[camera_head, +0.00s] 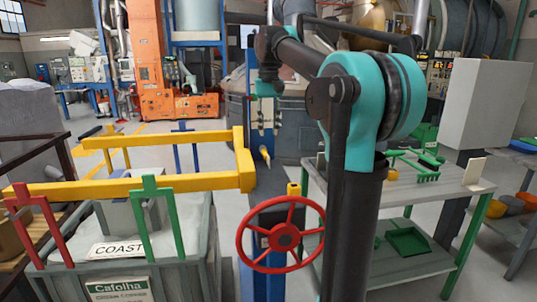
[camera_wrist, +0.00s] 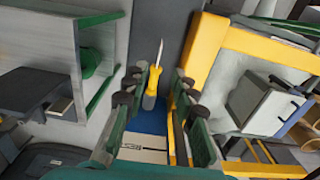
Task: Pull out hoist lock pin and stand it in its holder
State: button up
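A slim tool-like pin with a yellow handle and a pale pointed shaft (camera_wrist: 156,78) shows between my fingers in the wrist view. I take it for the hoist lock pin, but I cannot tell what it sits in. My gripper (camera_wrist: 160,76) is open, with dark pads on both sides of the pin and visible gaps. In the head view my gripper (camera_head: 264,128) hangs above a small yellow and pale piece (camera_head: 265,155), probably the same pin. A yellow piece (camera_head: 293,189) tops the post by the red handwheel (camera_head: 281,235); I cannot tell whether it is the holder.
Yellow rails (camera_head: 150,184) on red and green supports run over a grey bin (camera_head: 190,250) at left. My arm hides part of the middle.

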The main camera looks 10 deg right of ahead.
aim_at(266, 156)
notch_tip(266, 156, down, 10)
jog(key=shift+f, duration=0.1)
dwell(0.4)
grip_shut()
